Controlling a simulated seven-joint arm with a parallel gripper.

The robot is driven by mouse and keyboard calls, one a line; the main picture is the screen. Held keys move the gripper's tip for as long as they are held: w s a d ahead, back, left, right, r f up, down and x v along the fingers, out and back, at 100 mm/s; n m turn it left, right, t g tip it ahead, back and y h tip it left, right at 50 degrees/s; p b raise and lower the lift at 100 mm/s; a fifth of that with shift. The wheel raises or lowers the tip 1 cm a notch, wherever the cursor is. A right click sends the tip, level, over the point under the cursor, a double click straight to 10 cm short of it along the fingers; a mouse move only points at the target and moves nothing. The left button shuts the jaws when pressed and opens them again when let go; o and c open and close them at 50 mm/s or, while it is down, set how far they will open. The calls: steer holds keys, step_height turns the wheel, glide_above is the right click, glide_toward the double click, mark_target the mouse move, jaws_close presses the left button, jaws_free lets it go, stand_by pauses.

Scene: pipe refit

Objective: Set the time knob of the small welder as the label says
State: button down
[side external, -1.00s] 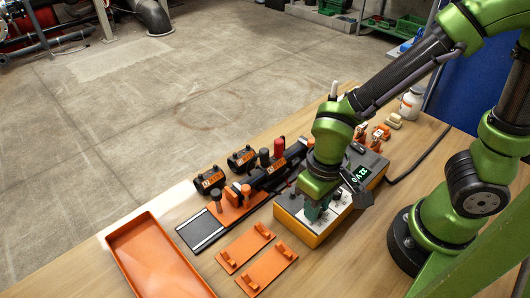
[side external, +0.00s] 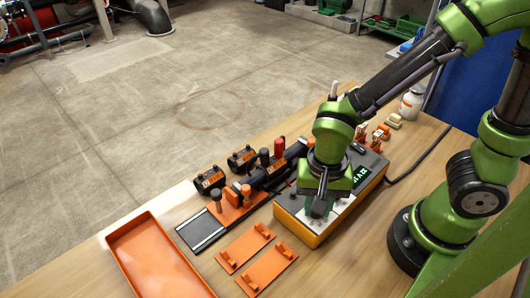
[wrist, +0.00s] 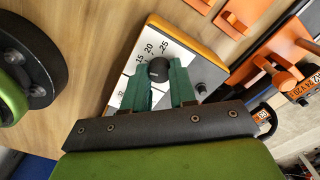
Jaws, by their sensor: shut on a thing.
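The small welder (side external: 301,228) is an orange and grey box on the bench with a white panel and a lit green display (side external: 366,174). In the wrist view its black time knob (wrist: 158,69) sits on a white dial (wrist: 140,58) with printed numbers, 15, 20 and 25 among them. My gripper (wrist: 164,82) is shut on the knob, with a green finger on each side of it. In the side view my gripper (side external: 318,208) is over the front of the welder and hides the knob. The knob's pointer and the label cannot be read.
An orange tray (side external: 119,246) and two orange plates (side external: 264,271) lie left of the welder. A clamp with a black pipe (side external: 270,176) and black couplers (side external: 210,180) stand behind. A white bottle (side external: 411,103) stands at the back right.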

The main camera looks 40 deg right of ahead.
steer(key=shift+m, duration=0.5)
steer(key=c, duration=0.9)
jaws_free()
steer(key=shift+r, duration=0.1)
step_height(320, 180, up, 17)
steer(key=shift+f, duration=0.15)
